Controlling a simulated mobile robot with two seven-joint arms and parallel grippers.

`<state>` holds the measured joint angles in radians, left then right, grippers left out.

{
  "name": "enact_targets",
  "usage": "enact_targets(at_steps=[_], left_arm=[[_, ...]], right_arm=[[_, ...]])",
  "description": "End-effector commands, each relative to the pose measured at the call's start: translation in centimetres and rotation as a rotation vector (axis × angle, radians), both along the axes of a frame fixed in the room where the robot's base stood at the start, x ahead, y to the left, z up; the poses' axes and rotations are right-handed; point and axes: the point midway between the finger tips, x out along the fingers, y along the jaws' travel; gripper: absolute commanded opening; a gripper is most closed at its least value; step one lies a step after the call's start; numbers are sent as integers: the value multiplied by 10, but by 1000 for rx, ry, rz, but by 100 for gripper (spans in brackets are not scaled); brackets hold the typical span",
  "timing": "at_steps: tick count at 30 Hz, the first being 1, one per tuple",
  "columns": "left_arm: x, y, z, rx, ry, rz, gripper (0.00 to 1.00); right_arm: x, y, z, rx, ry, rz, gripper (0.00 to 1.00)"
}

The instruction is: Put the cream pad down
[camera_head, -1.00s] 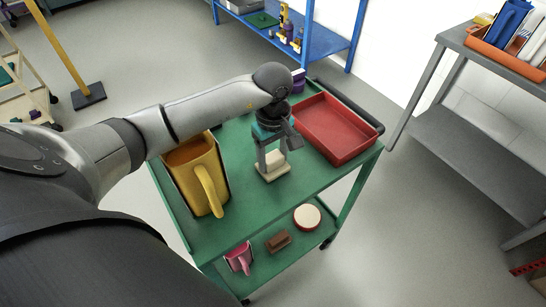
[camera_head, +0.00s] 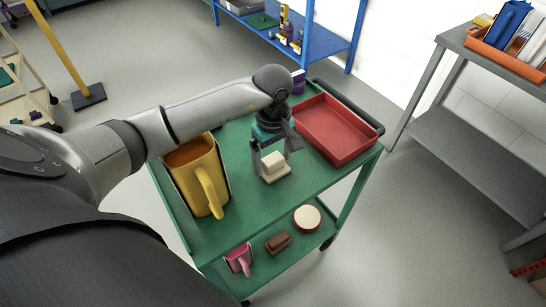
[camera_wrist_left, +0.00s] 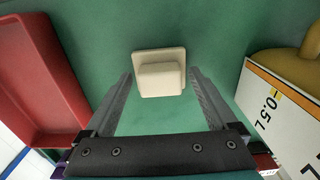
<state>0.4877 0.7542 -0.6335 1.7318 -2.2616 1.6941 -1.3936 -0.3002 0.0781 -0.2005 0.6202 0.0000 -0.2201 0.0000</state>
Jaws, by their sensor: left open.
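The cream pad (camera_head: 275,170) rests on the green top of the cart, between the yellow jug and the red tray. It has a wide base and a smaller raised block on top. My left gripper (camera_head: 273,166) is above and around it, with its fingers spread apart. In the left wrist view the pad (camera_wrist_left: 160,73) lies just beyond the open fingertips (camera_wrist_left: 160,78), with green surface showing on both sides. My right gripper is in neither view.
A yellow jug (camera_head: 196,172) stands on the cart to the left. A red tray (camera_head: 337,130) lies to the right. The lower shelf holds a pink mug (camera_head: 239,259), a brown block (camera_head: 278,242) and a round cream-topped item (camera_head: 307,218). A grey bench stands at right.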

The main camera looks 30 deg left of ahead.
Motion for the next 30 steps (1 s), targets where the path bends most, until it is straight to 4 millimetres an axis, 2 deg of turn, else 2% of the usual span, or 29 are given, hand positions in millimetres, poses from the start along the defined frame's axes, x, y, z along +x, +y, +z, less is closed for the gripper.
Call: enact_targets(at_steps=[12,15,21,30], left_arm=[[2,0,86,1,-6,-1,91],[1,0,102,1,-4,-1,91],[0,0,119,1,-1,0,91],[0,0,120,0,0,0,91]], right_arm=[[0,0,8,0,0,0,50],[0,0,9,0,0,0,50],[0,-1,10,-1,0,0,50],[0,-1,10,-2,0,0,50]])
